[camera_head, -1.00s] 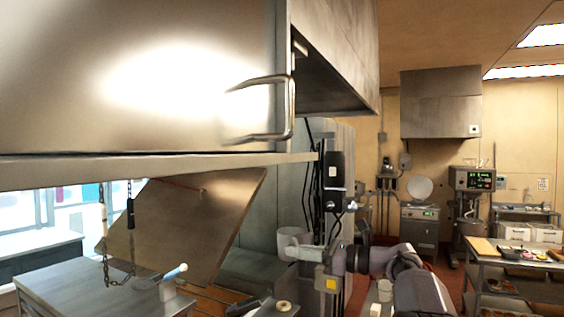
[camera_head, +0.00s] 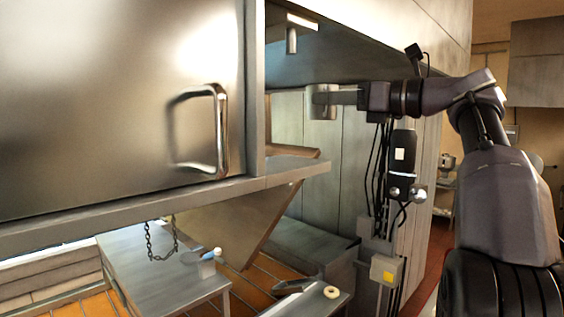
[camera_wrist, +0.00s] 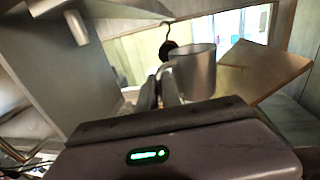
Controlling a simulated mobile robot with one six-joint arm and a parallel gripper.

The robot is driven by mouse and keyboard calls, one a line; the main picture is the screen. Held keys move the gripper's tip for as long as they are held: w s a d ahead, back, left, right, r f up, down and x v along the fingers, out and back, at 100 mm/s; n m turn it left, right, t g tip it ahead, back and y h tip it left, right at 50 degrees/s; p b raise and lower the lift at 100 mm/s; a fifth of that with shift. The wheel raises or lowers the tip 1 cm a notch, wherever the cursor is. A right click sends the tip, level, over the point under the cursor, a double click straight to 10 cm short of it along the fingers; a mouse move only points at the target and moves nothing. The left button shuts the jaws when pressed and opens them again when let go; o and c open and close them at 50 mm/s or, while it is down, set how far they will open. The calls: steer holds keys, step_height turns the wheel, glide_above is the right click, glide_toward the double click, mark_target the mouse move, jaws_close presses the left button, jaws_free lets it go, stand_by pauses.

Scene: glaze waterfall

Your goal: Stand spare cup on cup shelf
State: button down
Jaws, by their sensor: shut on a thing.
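My gripper (camera_head: 336,97) is shut on a plain metallic cup (camera_head: 322,101), which it holds upright in the air below the steel hood. In the wrist view the cup (camera_wrist: 196,72) is between or just ahead of my fingers (camera_wrist: 168,92), with its open rim up. A steel ledge (camera_head: 298,167) lies lower and to the left of the cup in the head view. It may be the cup shelf; no label shows. The cup is clear of this ledge.
A large steel cabinet front with a handle (camera_head: 218,130) fills the left. A short pipe (camera_head: 291,40) hangs under the hood. A tilted steel plate (camera_head: 232,222) and a low steel table (camera_head: 160,265) are below.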

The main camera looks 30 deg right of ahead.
steer(key=s+a+b, duration=0.3)
steer(key=s+a, duration=0.2)
steer(key=a, duration=0.8)
step_height(320, 180, down, 7)
steer(key=shift+w+d+r+b, duration=0.1)
steer(key=shift+d+r+b, duration=0.05)
steer(key=shift+b, duration=1)
steer(key=shift+a+f, duration=0.2)
steer(key=shift+a, duration=0.05)
steer(key=shift+s+a, duration=0.2)
steer(key=shift+d, duration=0.1)
steer(key=c, duration=1.9)
jaws_free()
steer(key=shift+w+d+f, duration=0.1)
steer(key=shift+d+f, duration=0.05)
steer(key=shift+c, duration=0.2)
steer(key=o, duration=0.4)
steer(key=shift+r, duration=0.2)
